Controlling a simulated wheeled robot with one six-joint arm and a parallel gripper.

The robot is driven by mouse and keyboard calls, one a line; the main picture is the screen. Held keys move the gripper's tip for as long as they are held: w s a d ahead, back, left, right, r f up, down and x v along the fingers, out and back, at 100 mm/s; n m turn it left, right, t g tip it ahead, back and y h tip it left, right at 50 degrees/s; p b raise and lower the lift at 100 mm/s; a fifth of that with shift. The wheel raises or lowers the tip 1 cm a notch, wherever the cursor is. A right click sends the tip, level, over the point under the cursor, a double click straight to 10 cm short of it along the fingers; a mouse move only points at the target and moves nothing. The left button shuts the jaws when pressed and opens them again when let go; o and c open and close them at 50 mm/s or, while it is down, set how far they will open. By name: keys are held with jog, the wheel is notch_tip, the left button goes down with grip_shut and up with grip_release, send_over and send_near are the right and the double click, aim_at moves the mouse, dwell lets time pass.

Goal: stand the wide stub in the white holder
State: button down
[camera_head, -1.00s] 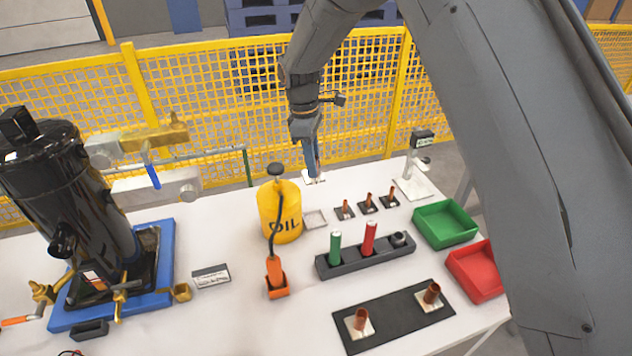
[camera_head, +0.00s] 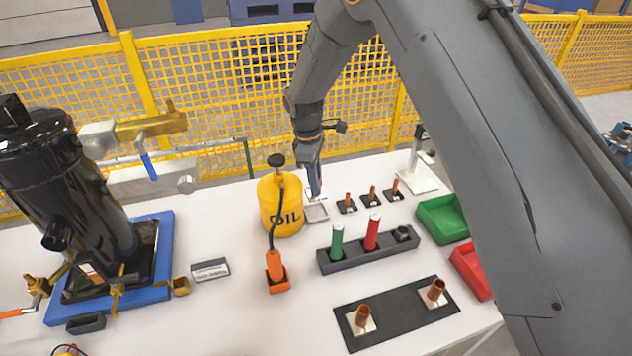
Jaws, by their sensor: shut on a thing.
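My gripper (camera_head: 315,186) points down at the back of the table, just right of the yellow oil can. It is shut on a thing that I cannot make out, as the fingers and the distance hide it. A white plate (camera_head: 321,195) shows partly behind and beside the fingertips; I cannot tell if they touch it. Two wide copper stubs stand upright on white square holders on the dark front mat, a left stub (camera_head: 362,314) and a right stub (camera_head: 436,289). Thinner copper stubs (camera_head: 372,193) stand in small black holders right of my gripper.
The oil can (camera_head: 281,212) stands close left of my gripper. A grey square tray (camera_head: 317,212) lies just in front. A dark rack (camera_head: 367,253) holds green and red cylinders. Green (camera_head: 443,220) and red (camera_head: 470,270) bins are at right. A black compressor (camera_head: 65,200) fills the left.

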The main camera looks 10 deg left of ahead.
jog(key=shift+f, duration=0.15)
jog(key=shift+f+b, duration=1.85)
jog(key=shift+f, duration=1.7)
jog(key=c, duration=1.4)
grip_release()
jog(key=shift+f, duration=0.1)
jog(key=shift+c, duration=0.2)
jog(key=r, duration=0.2)
jog(key=r+b, duration=0.1)
jog(key=r, duration=0.2)
jog(key=a+r+b, duration=0.1)
jog(key=r, duration=0.1)
jog(key=shift+r, duration=0.35)
